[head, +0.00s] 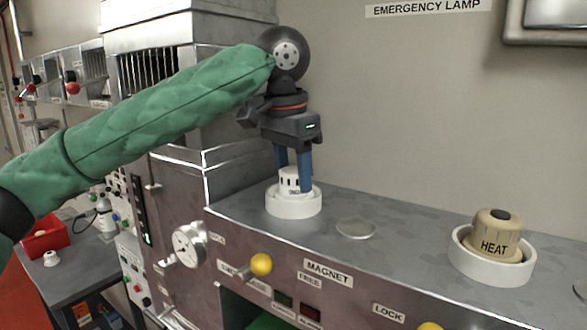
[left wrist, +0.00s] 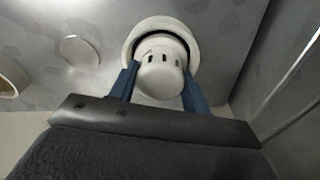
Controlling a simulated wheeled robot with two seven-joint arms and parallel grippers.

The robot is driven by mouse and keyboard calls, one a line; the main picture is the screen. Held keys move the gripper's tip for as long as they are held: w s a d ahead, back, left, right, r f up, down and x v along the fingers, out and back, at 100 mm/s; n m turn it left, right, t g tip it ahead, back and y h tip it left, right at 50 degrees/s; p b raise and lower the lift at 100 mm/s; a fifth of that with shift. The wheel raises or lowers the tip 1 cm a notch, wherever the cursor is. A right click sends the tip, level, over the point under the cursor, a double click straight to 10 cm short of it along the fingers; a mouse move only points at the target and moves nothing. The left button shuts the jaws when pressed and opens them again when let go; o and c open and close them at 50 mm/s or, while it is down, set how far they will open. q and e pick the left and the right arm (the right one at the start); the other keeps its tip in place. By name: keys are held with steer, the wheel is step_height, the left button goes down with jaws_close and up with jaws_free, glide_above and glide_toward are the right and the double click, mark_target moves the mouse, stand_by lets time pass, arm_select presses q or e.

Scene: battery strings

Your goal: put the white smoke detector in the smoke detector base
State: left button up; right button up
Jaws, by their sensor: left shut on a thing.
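The white smoke detector (head: 290,180) is upright between the blue fingers of my left gripper (head: 293,172), which is shut on it. It sits at the white round smoke detector base (head: 293,206) on the grey bench top. In the left wrist view the detector (left wrist: 161,80) is between the fingertips of my left gripper (left wrist: 160,88), with the base's rim (left wrist: 160,24) around and beyond it. A dark gap shows between detector and rim; I cannot tell whether it is fully seated. My right gripper is not in view.
A beige detector marked HEAT (head: 495,232) sits in another white base (head: 470,262) at the right. A flat metal disc (head: 356,229) lies between the bases. A metal cabinet (head: 180,95) stands close on the left. A yellow knob (head: 261,264) is on the front panel.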

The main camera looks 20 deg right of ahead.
arm_select(q)
steer(key=o, duration=0.6)
steer(key=shift+f, duration=0.1)
steer(key=o, duration=0.4)
